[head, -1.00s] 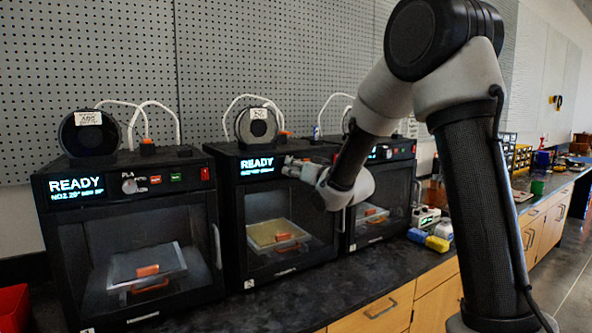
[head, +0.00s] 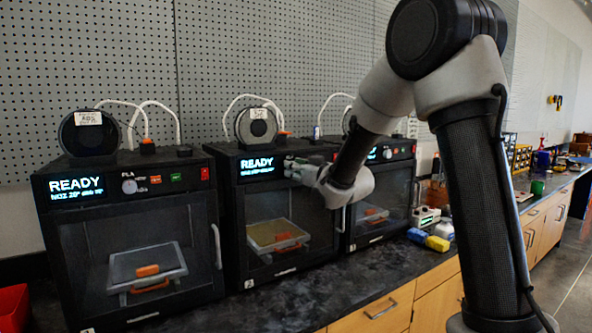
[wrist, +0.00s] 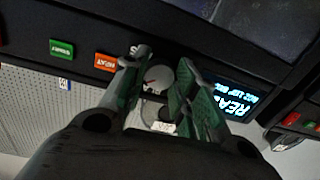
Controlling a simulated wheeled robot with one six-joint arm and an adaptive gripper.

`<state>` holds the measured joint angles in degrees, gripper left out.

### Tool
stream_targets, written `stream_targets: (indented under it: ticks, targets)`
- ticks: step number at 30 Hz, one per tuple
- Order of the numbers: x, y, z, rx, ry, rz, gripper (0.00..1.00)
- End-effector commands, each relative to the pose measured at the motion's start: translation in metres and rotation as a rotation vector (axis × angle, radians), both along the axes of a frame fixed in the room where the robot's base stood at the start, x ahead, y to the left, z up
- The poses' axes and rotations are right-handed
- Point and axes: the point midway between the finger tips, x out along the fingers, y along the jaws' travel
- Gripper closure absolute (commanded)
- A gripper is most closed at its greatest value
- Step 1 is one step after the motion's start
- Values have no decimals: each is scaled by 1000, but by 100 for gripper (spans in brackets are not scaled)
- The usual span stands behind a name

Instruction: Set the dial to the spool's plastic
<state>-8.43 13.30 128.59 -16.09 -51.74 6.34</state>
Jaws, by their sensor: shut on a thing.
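The middle printer (head: 246,208) has a lit READY screen (head: 256,165). My gripper (head: 290,168) is at the front panel, right of that screen in the head view. In the head view the gripper hides the dial.
The left printer (head: 58,245) has its own dial (head: 129,186) and a labelled spool (head: 90,132). A third printer (head: 405,170) stands to the right, partly behind my arm. Green (wrist: 61,49) and orange (wrist: 105,62) buttons lie close beside the fingers.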

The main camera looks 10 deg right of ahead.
Motion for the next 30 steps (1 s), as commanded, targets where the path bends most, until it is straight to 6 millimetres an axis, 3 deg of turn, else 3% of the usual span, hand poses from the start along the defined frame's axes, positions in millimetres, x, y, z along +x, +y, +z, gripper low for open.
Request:
stream_targets:
  ticks: [9, 24, 25, 26, 30]
  targets:
    - [0, 0, 2, -116, -41, -1, 95]
    - [0, 0, 2, -137, -48, 0, 95]
    - [0, 0, 2, -137, -48, 0, 68]
    - [0, 0, 2, -136, -48, 0, 62]
    - [0, 0, 1, -136, -47, 0, 62]
